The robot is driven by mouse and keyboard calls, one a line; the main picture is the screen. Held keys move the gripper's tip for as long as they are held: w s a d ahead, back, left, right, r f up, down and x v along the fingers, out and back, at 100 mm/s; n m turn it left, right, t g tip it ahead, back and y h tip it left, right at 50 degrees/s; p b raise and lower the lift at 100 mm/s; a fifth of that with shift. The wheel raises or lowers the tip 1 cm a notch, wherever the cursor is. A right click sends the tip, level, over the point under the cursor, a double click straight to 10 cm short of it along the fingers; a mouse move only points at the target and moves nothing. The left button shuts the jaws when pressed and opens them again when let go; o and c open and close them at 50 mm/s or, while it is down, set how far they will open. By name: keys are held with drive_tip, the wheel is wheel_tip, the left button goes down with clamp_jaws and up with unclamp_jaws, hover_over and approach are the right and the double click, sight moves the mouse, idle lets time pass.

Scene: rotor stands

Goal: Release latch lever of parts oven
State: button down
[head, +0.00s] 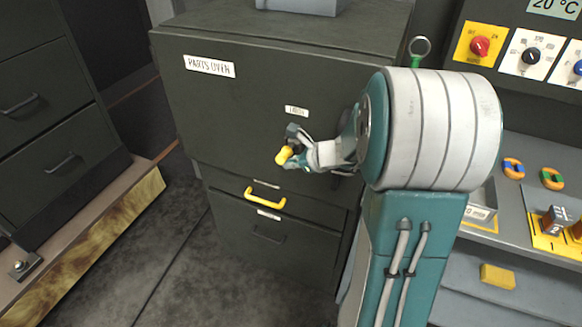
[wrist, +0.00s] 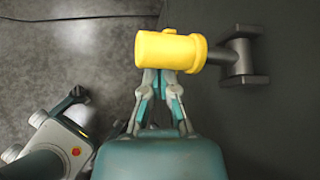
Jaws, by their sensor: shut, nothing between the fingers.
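The parts oven (head: 235,115) is a dark cabinet with a "PARTS OVEN" label on its front. Its latch lever has a yellow grip (head: 284,156), which also shows in the wrist view (wrist: 170,50), joined to a dark grey mount on the oven front. My gripper (head: 298,146) is at the lever. In the wrist view my gripper (wrist: 164,80) has its fingers together, with the tips right at the yellow grip and partly hidden by it. They are not closed around it. I cannot tell if they touch it.
Below is a drawer with a yellow handle (head: 265,198). A dark drawer cabinet (head: 45,110) stands at left behind a low ledge (head: 120,205). A bench with control knobs (head: 480,46) is at right. Open floor lies in front of the oven.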

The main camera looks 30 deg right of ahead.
wheel_tip(320, 180, up, 2)
drive_tip(key=shift+w+d+r, duration=0.1)
drive_tip(key=shift+r, duration=0.15)
drive_tip(key=shift+d+r, duration=0.15)
drive_tip(key=shift+r, duration=0.2)
idle(0.5)
approach(287, 153)
drive_tip(key=s, duration=0.1)
drive_tip(key=s+d+r, duration=0.1)
drive_tip(key=shift+s+d, duration=0.1)
drive_tip(key=shift+s, duration=0.2)
idle(0.5)
drive_tip(key=s+a+r+n+g+h, duration=0.1)
drive_tip(key=s+a+n+g+h, duration=0.1)
drive_tip(key=s+a+n, duration=0.5)
drive_tip(key=s+a+n+g+h, duration=0.2)
drive_tip(key=s+a+n, duration=0.5)
drive_tip(key=a+n, duration=0.5)
drive_tip(key=n+h, duration=0.1)
drive_tip(key=n, duration=0.7)
drive_tip(key=shift+s+r, duration=0.3)
drive_tip(key=shift+r, duration=0.1)
